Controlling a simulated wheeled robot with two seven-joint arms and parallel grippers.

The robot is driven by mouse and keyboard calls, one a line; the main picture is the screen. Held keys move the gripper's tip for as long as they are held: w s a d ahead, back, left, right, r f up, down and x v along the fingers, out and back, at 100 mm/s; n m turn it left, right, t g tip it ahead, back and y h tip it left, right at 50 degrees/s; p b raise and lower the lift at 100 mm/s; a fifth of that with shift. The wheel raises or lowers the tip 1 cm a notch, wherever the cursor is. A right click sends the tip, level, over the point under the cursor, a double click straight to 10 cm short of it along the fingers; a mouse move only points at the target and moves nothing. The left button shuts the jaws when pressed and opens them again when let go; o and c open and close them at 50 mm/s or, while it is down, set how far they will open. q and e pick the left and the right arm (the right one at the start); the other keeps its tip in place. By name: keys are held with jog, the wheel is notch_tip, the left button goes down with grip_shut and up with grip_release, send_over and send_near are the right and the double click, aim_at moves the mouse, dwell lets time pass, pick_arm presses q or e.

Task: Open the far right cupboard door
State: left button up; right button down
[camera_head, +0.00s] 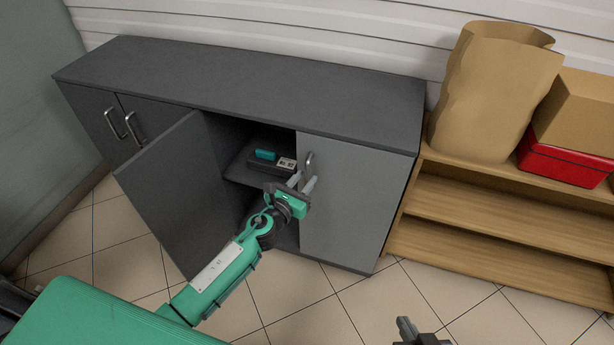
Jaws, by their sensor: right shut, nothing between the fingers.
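The grey cupboard (240,80) stands against the back wall. Its far right door (355,205) looks closed and has a metal bar handle (309,158) near its upper left edge. My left gripper (302,179) is at this handle, its two light fingers apart. I cannot tell whether they touch the handle or go around it. The neighbouring door (175,185) stands wide open, swung to the left. My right gripper (408,328) is low at the bottom edge of the view, shut and empty, away from the cupboard.
Inside the open compartment, a dark box (272,163) with a teal item lies on a shelf. A wooden shelf unit (490,205) stands to the right, with a paper bag (490,90) and a red box (565,160) on top. Tiled floor before the far right door is clear.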

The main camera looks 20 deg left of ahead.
pick_arm(q)
jog(key=shift+x, duration=0.9)
grip_shut()
jog(key=shift+s, duration=0.15)
